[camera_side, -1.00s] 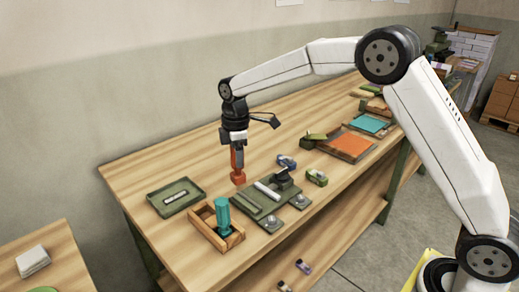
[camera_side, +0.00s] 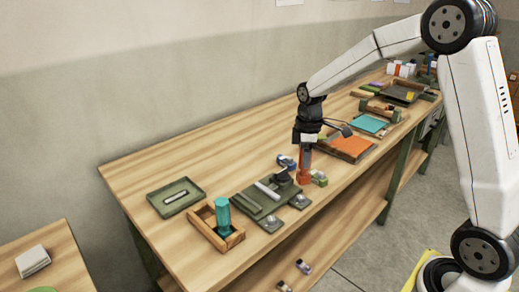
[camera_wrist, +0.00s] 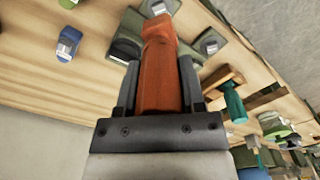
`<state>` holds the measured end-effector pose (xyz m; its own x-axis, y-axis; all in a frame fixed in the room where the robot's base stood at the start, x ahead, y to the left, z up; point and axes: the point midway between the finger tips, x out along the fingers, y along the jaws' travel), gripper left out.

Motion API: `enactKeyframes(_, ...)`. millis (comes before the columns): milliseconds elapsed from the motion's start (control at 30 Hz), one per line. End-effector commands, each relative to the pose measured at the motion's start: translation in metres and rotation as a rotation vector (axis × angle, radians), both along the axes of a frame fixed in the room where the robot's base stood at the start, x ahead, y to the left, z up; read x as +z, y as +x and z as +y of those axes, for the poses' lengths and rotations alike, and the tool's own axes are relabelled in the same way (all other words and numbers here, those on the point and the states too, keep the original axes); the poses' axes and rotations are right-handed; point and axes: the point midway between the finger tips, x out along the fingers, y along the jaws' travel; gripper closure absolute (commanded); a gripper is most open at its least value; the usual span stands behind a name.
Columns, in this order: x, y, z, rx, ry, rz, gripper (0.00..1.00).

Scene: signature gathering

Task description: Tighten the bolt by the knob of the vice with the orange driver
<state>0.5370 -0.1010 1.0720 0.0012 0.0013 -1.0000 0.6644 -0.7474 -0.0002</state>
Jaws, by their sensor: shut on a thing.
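My gripper (camera_side: 308,142) is shut on the orange driver (camera_side: 304,167) and holds it upright just right of the vice (camera_side: 246,203). The driver (camera_wrist: 158,70) also fills the middle of the wrist view between the fingers. The green vice has a dark knob (camera_side: 281,177) at its right end and a pale bar across it. Pale bolts sit on its front plates, one at the front left (camera_side: 270,223) and one nearer the knob (camera_side: 299,201). I cannot tell whether the driver's lower end touches anything.
A wooden box (camera_side: 231,240) with a teal driver (camera_side: 222,214) stands left of the vice, beside a green tray (camera_side: 166,205). An orange mat (camera_side: 349,145) lies beyond. The bench behind the vice is clear.

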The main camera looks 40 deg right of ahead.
Motion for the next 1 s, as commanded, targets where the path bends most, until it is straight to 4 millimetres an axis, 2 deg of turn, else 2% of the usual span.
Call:
enactKeyframes(367, -0.005, 0.000, 0.000, 0.001, 0.000, 0.000, 1.00)
enactKeyframes(1000, -0.026, 0.001, 0.000, 0.001, 0.000, 0.000, 1.00)
